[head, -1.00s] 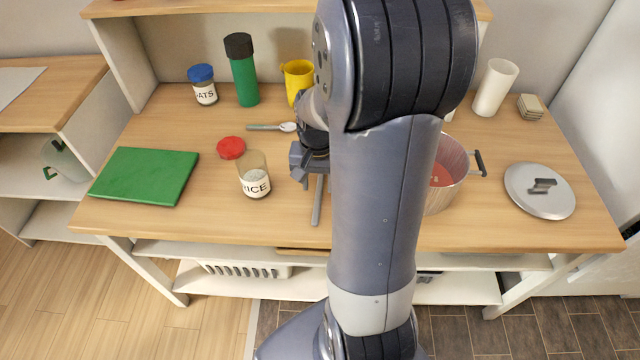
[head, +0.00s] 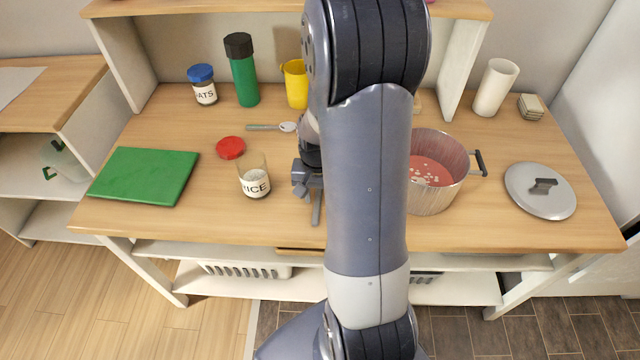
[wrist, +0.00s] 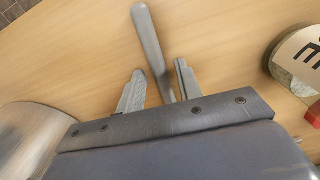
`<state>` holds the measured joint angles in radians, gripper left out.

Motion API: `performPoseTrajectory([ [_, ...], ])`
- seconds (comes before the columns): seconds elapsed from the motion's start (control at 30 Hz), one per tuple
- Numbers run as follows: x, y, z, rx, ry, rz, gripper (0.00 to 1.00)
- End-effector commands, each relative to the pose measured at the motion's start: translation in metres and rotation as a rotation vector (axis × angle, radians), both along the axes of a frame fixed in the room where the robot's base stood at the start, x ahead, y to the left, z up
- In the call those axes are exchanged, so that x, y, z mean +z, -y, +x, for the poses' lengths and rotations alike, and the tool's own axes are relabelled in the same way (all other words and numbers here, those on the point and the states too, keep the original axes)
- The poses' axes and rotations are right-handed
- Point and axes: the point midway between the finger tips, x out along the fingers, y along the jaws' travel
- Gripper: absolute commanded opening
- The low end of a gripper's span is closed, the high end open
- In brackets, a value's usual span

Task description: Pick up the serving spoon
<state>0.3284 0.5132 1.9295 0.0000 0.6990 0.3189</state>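A long grey handle (head: 317,207) of a utensil, which may be the serving spoon, lies on the table near its front edge; its other end is hidden by my gripper and arm. My gripper (head: 304,185) is low over it. In the wrist view my gripper (wrist: 159,71) is open, with the grey handle (wrist: 148,35) lying between its two fingers and running out past their tips. I cannot tell whether the fingers touch it. A smaller spoon (head: 268,127) with a pale bowl lies farther back on the table.
A rice jar (head: 253,182) stands close left of my gripper, a red lid (head: 231,147) behind it. A pot (head: 436,190) with red contents is on the right, near a pot lid (head: 540,190). A green board (head: 145,175) lies at left. A yellow mug (head: 295,85) stands behind.

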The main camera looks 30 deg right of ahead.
Motion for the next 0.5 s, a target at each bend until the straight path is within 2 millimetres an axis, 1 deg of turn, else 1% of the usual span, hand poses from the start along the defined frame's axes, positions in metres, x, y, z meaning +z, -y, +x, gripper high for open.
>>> performPoseTrajectory([
  [0.03,0.0001,0.0001,0.0001,0.000,0.000,0.000,0.29],
  [0.07,0.0002,0.0001,0.0001,0.000,0.000,0.000,0.27],
  [0.4,0.0003,0.0001,0.0001,0.000,0.000,0.000,0.00],
  [0.5,0.0003,0.0001,0.0002,0.000,0.001,-0.001,0.00],
])
